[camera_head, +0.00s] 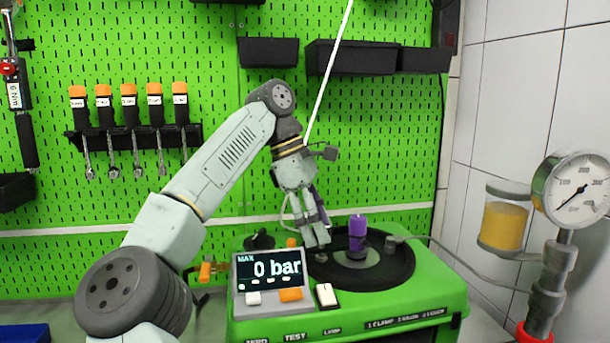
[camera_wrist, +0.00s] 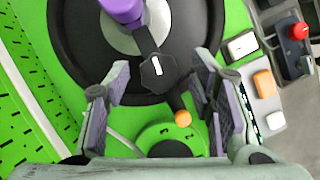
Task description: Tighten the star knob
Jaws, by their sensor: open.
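My gripper (camera_head: 317,238) points down over the left part of the black round plate on the green test bench (camera_head: 400,312). In the wrist view my gripper (camera_wrist: 164,72) is open, with a finger on each side. A black many-sided knob (camera_wrist: 148,80) with a white mark appears between the fingertips; I cannot tell its height relative to them. It seems to be the star knob. A dark arm runs from it toward a purple upright part (camera_wrist: 122,8), which also shows in the head view (camera_head: 358,226). No contact with the knob is visible.
An orange ball-ended lever (camera_wrist: 182,117) and another black knob (camera_wrist: 170,149) lie nearer the palm. A pressure gauge (camera_head: 579,191) and a yellow-filled cup (camera_head: 503,225) stand at the right.

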